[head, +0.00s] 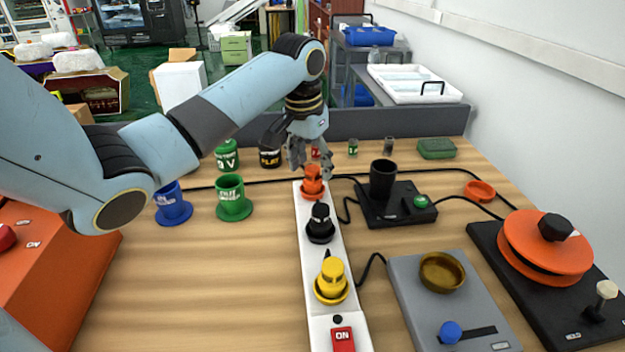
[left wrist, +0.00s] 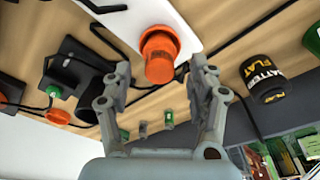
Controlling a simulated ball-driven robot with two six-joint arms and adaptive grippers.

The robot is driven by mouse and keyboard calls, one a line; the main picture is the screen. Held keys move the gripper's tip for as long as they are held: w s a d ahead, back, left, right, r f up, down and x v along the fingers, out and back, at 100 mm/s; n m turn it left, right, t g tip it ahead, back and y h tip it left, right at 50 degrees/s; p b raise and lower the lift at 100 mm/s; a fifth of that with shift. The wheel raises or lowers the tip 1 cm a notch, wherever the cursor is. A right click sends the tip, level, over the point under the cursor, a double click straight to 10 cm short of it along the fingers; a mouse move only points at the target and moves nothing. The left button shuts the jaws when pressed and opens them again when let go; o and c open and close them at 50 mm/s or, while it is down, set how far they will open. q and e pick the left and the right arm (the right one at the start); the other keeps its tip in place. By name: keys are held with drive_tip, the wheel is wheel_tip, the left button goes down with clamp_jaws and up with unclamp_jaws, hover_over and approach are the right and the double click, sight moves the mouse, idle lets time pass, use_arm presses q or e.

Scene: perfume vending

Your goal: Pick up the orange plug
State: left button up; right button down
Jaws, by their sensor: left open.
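The orange plug (head: 313,177) stands upright at the far end of the white power strip (head: 308,222), on an orange base. A black plug (head: 320,218) and a yellow plug (head: 333,273) stand nearer on the same strip. My left gripper (head: 312,172) is open just above and behind the orange plug in the head view. In the left wrist view the orange plug (left wrist: 158,56) lies between and beyond the two open fingertips (left wrist: 155,80), with nothing held. Whether a finger touches it cannot be told. My right gripper is not in view.
Blue (head: 172,203) and green (head: 233,197) cups stand left of the strip. A black device with a cup (head: 383,178) stands close to the right, with cables around it. A black battery (head: 270,157) stands behind. A grey scale-like device (head: 450,300) is at front right.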

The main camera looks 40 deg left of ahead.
use_arm(q)
wheel_tip(320, 180, down, 2)
drive_tip(key=shift+w+f, duration=0.1)
drive_tip(key=shift+f, duration=0.05)
clamp_jaws()
idle(0.3)
